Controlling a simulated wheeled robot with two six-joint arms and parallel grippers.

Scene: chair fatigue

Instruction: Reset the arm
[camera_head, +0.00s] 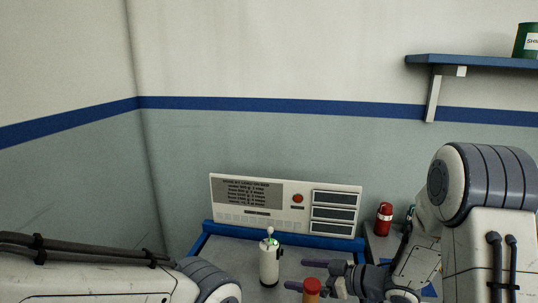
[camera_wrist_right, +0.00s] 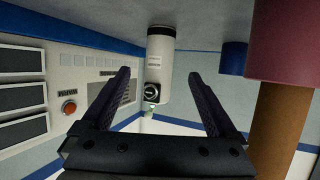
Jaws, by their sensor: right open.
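My right gripper (camera_head: 297,274) is low in the head view, its dark fingers pointing left above the table. In the right wrist view my right gripper (camera_wrist_right: 160,74) has its fingers spread wide, with nothing held. A white cylinder (camera_head: 269,268) with a green-and-white top stands on the table, left of the fingertips. The wrist view is upside down; there the white cylinder (camera_wrist_right: 159,62) appears between the fingers, apart from them. My left arm crosses the lower left of the head view; its gripper is out of frame.
A control panel (camera_head: 233,212) with a red button (camera_head: 297,198) stands behind the blue-edged table (camera_head: 240,234). A red-topped cylinder (camera_head: 311,287) is close to my right gripper. A red canister (camera_head: 383,219) stands at right. A blue shelf (camera_head: 480,61) holds a green can (camera_head: 525,41).

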